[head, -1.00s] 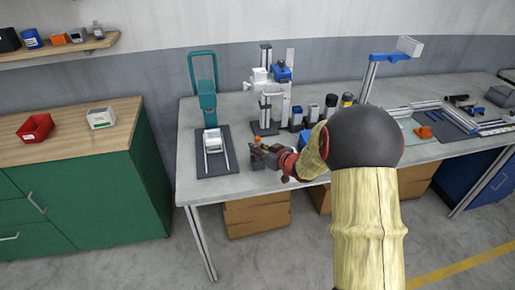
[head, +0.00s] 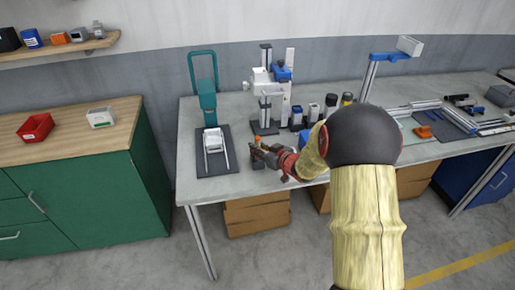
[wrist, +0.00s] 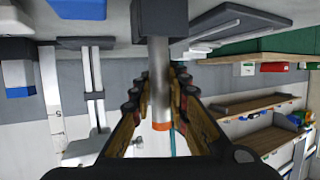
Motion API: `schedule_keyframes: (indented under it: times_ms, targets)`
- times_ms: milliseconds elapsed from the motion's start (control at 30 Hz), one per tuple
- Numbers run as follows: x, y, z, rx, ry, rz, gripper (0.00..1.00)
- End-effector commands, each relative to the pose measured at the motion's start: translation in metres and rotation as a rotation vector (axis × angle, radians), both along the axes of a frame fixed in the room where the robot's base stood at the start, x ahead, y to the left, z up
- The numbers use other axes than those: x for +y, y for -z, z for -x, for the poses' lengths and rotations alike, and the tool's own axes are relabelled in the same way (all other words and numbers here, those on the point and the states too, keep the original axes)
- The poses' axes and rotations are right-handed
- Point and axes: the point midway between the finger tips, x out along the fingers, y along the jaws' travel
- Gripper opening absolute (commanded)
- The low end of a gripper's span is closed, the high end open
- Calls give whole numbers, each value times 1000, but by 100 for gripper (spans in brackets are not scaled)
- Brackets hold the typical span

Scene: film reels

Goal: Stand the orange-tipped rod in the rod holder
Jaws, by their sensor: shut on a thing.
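In the head view the orange tip (head: 257,138) shows just above my gripper (head: 262,150), at the front of the bench, so the rod looks roughly upright. Its lower end is hidden in the head view. A blue block (head: 305,137) lies right of my gripper, partly covered by my arm; I cannot tell whether it is the rod holder.
Left of my gripper, a dark mat (head: 204,167) carries a teal-handled press (head: 207,92) and a white frame. Behind stands a white-and-blue column device (head: 270,90). Several dark cylinders (head: 330,103) stand to its right. The bench's front edge (head: 215,200) is close.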

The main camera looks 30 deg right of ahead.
Motion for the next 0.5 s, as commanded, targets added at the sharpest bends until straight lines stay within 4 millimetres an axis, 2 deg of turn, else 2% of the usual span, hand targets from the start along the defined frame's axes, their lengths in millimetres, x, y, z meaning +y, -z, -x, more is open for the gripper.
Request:
schedule_keyframes:
  times_ms: [500]
  targets:
    - [0, 10, 0, 0, 0, 0, 0]
